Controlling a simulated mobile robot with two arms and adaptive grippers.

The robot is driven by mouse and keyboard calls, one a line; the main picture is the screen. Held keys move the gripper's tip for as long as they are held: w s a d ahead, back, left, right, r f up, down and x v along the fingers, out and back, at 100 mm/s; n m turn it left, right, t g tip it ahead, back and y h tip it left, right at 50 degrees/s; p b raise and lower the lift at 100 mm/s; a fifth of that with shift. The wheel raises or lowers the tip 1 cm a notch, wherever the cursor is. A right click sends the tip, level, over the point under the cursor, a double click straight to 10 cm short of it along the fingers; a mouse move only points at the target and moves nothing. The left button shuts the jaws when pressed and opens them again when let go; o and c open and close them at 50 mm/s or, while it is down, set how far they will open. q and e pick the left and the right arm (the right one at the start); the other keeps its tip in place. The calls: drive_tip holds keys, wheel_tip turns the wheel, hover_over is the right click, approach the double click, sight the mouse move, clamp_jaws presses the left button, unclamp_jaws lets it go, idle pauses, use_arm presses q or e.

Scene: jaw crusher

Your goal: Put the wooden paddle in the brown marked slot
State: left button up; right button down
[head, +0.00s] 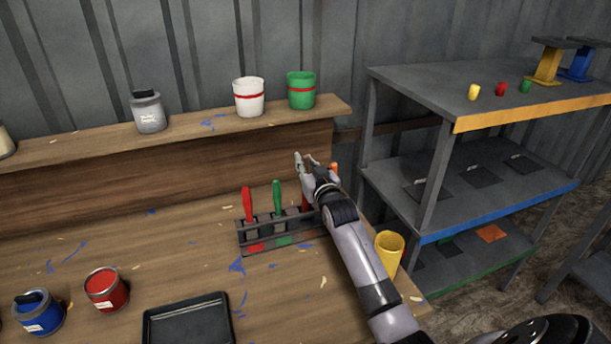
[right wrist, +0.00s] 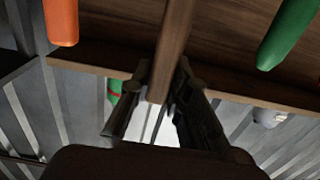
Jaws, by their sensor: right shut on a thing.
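The wooden paddle (right wrist: 173,45) shows in the right wrist view as a brown wooden handle between my right gripper's fingers (right wrist: 162,85). My right gripper (head: 309,164) is shut on it, over the right part of the dark slotted rack (head: 243,238) on the workbench. In the head view the gripper and forearm hide most of the paddle. A red-handled tool (head: 248,205) and a green-handled tool (head: 277,197) stand upright in the rack's left slots, with red and green marks below. My arm covers the right slots, so I cannot make out the brown mark. My left gripper is not in view.
An orange handle (head: 334,169) shows just right of my gripper. A yellow cup (head: 389,252) stands beside my forearm. A black tray (head: 188,322) and a red can (head: 106,289) are at the front. White (head: 249,97) and green (head: 301,90) buckets stand on the back ledge.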

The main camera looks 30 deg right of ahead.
wheel_tip(320, 180, down, 4)
drive_tip(key=shift+f, duration=0.15)
drive_tip(key=c, duration=1.5)
unclamp_jaws()
drive_tip(key=shift+s, duration=0.1)
drive_tip(key=b+v, duration=0.1)
drive_tip(key=v, duration=1)
drive_tip(key=shift+s+a, duration=0.2)
drive_tip(key=shift+s, duration=0.2)
